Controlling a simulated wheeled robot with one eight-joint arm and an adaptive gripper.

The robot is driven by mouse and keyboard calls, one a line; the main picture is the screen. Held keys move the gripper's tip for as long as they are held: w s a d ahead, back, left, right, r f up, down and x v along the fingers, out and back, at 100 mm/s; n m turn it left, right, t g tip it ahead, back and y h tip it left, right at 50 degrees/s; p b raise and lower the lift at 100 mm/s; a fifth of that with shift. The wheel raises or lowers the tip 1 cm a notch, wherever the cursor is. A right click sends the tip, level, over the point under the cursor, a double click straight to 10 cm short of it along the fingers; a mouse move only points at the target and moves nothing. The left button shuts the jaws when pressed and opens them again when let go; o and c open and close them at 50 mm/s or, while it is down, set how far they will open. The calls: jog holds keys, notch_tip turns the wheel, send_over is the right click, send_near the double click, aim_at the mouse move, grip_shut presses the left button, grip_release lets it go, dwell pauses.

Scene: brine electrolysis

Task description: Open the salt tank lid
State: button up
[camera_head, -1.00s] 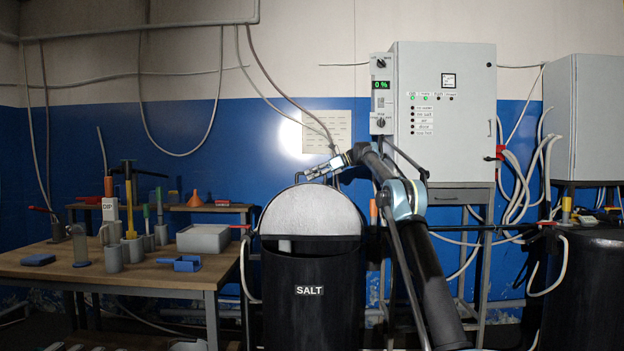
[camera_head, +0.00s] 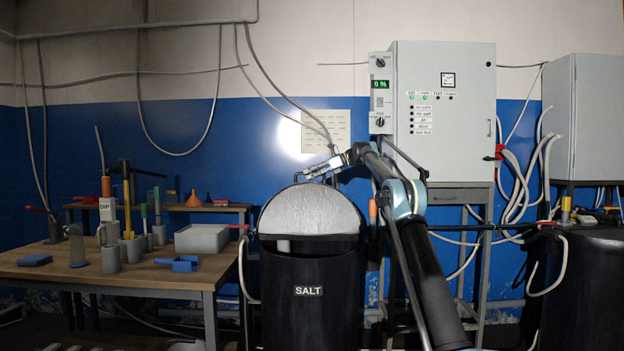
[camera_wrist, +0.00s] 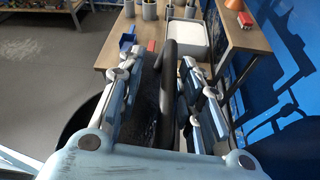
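The salt tank (camera_head: 312,312) is a black drum labelled SALT, in the middle of the head view. Its lid (camera_head: 311,211) stands raised, with a grey half-round face towards me and a dark lower edge. Part of the tank's mouth shows below it. My gripper (camera_head: 318,172) is at the top edge of the raised lid. In the wrist view, the fingers of my gripper (camera_wrist: 165,95) are spread apart on both sides of a dark curved bar (camera_wrist: 171,65), with a gap visible. Contact with the lid is unclear.
A wooden workbench (camera_head: 130,272) with tools, cups and a grey box (camera_head: 202,238) stands at the left. A grey control cabinet (camera_head: 455,115) is behind on the right. Another black drum (camera_head: 588,295) is at the far right. Hoses hang along the blue wall.

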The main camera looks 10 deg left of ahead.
jog(key=w+d, duration=0.3)
jog(key=d, duration=0.9)
jog(key=shift+d+r, duration=0.15)
jog(key=shift+d, duration=0.25)
jog(key=s+d+r+n+t+h, duration=0.15)
jog(key=s+d+n+h, duration=0.4)
jog(key=s, duration=0.85)
jog(key=s+d+f+n+t+h, duration=0.15)
jog(key=s+d+f, duration=0.3)
jog(key=s, duration=0.55)
jog(key=s+d+f+n, duration=0.2)
jog(key=s+d+f, duration=0.3)
jog(key=s, duration=0.4)
jog(key=s+d+f+n+h, duration=0.2)
jog(key=s+d+f, duration=0.3)
jog(key=s+f, duration=0.6)
jog(key=s+d+f+n+t+h, duration=0.1)
jog(key=s+d+f, duration=0.4)
jog(key=s+f, duration=0.7)
jog(key=s+d+f+n+t+h, duration=0.1)
jog(key=s+d+f+n+h, duration=0.2)
jog(key=s+f, duration=0.8)
jog(key=d+n, duration=0.2)
jog(key=shift+s+d+f+n, duration=0.3)
jog(key=shift+s+d+f, duration=0.05)
